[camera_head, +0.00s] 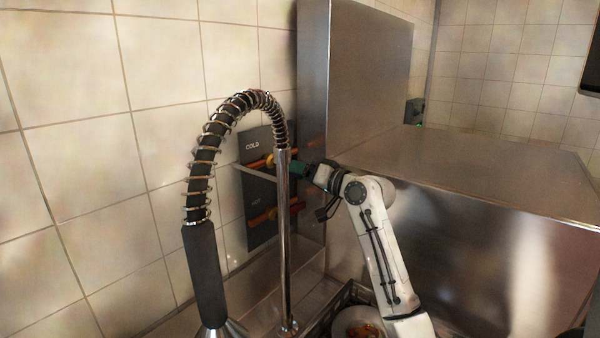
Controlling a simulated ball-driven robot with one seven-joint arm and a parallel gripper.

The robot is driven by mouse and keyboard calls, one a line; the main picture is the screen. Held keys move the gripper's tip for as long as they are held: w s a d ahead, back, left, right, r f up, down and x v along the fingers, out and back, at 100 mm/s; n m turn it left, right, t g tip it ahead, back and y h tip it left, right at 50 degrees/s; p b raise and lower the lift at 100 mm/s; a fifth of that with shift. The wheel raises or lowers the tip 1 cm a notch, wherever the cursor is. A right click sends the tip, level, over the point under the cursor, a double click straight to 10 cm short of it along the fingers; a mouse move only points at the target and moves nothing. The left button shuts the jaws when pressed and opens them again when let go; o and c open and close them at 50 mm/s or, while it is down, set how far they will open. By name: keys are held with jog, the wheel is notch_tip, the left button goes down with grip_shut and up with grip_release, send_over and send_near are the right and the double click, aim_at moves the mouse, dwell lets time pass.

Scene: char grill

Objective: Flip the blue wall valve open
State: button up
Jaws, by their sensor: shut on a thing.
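A dark wall panel (252,144) labelled COLD at its upper part stands behind the faucet. I cannot make out a clearly blue handle; the faucet pipe and my gripper cover part of this spot. My gripper (290,166), with a teal body, reaches from the right to the COLD fitting, behind or beside the upright pipe. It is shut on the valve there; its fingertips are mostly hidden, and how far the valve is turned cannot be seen.
A tall spring-hose faucet (205,165) with an upright metal pipe (284,250) stands in front of the panel. A second orange-red fitting (262,217) is lower on the panel. A steel cabinet (470,230) fills the right. A bowl (357,322) of food sits below my arm.

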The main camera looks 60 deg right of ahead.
jog(key=shift+d+b, duration=0.1)
jog(key=shift+b, duration=0.4)
jog(key=shift+s+d+r+n+b, duration=0.1)
jog(key=shift+r+n+b, duration=0.55)
jog(key=shift+n+b, duration=0.6)
jog(key=shift+d+r+n+b, duration=0.15)
jog(key=shift+r+n+b, duration=0.5)
jog(key=shift+n+b, duration=0.55)
jog(key=shift+s+d+r+n+b, duration=0.1)
jog(key=shift+r+n+b, duration=0.55)
jog(key=shift+n+b, duration=0.6)
jog(key=o, duration=1.2)
jog(key=shift+o, duration=0.2)
jog(key=b+v, duration=0.2)
jog(key=v, duration=0.8)
jog(key=shift+s+a, duration=0.2)
jog(key=shift+s, duration=0.1)
